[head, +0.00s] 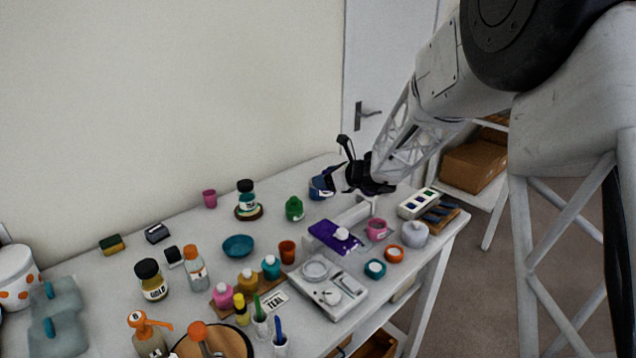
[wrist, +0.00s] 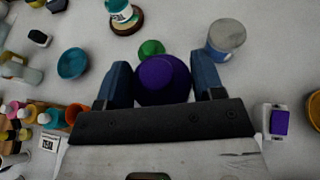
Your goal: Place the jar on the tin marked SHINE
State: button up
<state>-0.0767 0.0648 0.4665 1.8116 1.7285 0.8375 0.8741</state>
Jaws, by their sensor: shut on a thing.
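My gripper (head: 345,180) is above the far right part of the table. In the wrist view my gripper (wrist: 162,85) is shut on a round purple jar (wrist: 163,78), which sits between the two blue fingers. The jar cannot be made out clearly in the head view. A blue-grey tin (wrist: 226,36) stands beyond the right finger, apart from the jar. In the head view a blue tin (head: 317,190) shows just left of my gripper, partly covered by it. No SHINE marking is readable in either view.
A teal bowl (head: 238,246), an orange cup (head: 287,251) and a dark-capped bottle on a round base (head: 247,212) are further left. Bare table lies around the tin.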

jog(key=shift+d, duration=0.25)
jog(key=shift+w, duration=0.1)
jog(key=w+a, duration=0.1)
jog(key=w, duration=0.4)
jog(key=w+a+f, duration=0.1)
jog(key=w, duration=0.4)
jog(key=w+a, duration=0.1)
jog(key=w, duration=0.4)
jog(key=shift+w+a+f, duration=0.15)
jog(key=shift+w+a, duration=0.1)
jog(key=shift+a, duration=0.05)
jog(key=shift+f, duration=1.8)
jog(key=o, duration=1)
jog(key=shift+f, duration=0.15)
